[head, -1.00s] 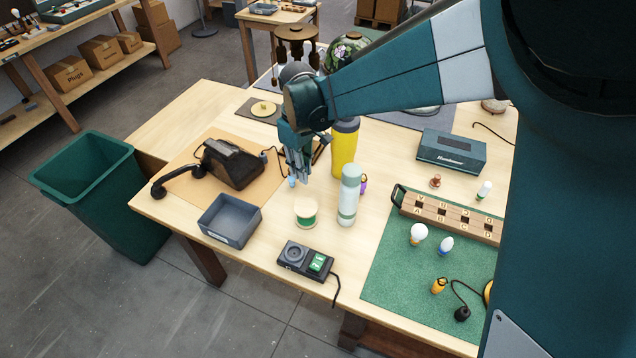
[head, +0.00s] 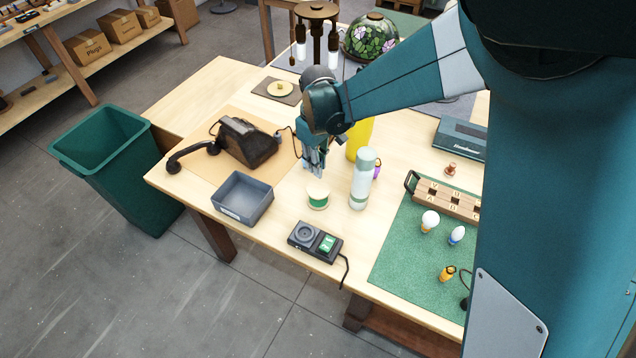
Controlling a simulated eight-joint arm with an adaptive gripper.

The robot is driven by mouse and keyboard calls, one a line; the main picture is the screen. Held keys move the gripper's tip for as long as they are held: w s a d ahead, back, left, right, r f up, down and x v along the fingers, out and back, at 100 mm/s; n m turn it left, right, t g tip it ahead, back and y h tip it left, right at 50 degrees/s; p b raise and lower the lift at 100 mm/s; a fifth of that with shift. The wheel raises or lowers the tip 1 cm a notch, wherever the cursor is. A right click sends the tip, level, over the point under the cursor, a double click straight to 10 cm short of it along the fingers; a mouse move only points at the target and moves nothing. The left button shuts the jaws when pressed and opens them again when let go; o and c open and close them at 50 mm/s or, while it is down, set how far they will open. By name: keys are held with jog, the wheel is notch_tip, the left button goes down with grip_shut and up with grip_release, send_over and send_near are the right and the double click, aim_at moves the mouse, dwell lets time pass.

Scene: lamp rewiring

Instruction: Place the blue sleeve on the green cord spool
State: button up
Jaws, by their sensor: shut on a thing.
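The green cord spool (head: 318,201) stands upright on the table, with a pale top and green cord around its middle. My gripper (head: 317,172) points down just above and behind the spool in the picture. Its fingers are shut on the small blue sleeve, which is hardly visible now at the fingertips. I cannot tell whether the sleeve touches the spool.
A pale bottle (head: 362,180) stands close right of the spool, with a yellow cylinder (head: 360,138) behind it. A grey bin (head: 242,198) is left, a black meter (head: 315,241) in front. A dark telephone (head: 245,143) sits farther left.

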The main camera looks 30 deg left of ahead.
send_over(318, 188)
jog(key=shift+f, duration=2.1)
jog(key=shift+f, duration=2.1)
jog(key=shift+f, duration=0.15)
jog(key=o, duration=0.8)
jog(key=shift+r, duration=0.2)
jog(key=shift+r, duration=6)
